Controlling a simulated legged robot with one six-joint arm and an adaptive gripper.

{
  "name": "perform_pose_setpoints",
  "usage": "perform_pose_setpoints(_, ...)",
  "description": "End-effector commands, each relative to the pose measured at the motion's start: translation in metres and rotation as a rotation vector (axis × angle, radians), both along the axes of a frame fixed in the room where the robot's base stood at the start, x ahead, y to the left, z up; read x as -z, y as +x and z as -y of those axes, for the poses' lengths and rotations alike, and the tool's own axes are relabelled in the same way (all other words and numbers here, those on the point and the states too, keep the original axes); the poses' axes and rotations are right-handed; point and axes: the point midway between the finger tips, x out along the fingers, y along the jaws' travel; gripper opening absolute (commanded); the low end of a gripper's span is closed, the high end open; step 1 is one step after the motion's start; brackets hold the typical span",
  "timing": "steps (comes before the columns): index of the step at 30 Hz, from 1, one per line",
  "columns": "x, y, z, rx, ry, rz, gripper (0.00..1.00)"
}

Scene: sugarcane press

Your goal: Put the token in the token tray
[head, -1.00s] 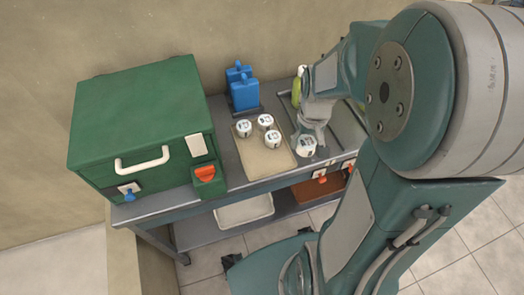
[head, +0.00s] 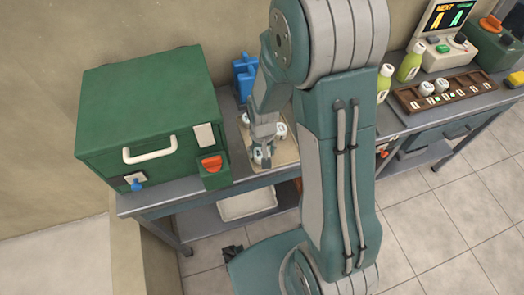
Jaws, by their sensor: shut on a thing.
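My gripper (head: 262,147) points down over the front of the tan tray (head: 283,156), shut on a white round piece (head: 261,157) with dark marks, which I take to be the token. The piece is partly covered by the fingers; I cannot tell whether it touches the tray. Two similar white pieces stand further back on the tray, one left (head: 249,119) and one right (head: 280,130) of the gripper. My arm hides the tray's back and right parts. I cannot tell for certain which tray is the token tray.
A green box (head: 150,115) with a white handle and a red-orange knob (head: 211,163) stands left. Blue pieces (head: 244,75) are behind the tray. At the right are a brown compartment rack (head: 450,95), green bottles (head: 410,65) and a screen console (head: 450,40).

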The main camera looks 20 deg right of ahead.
Motion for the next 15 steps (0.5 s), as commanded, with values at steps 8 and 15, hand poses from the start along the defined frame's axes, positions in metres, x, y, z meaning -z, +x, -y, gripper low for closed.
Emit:
perform_pose_setpoints(8,0.0034,-0.0001,0.0013,0.001,0.001,0.001,0.28)
perform_pose_setpoints(15,0.0053,0.0,0.0005,0.0,0.0,0.001,1.0)
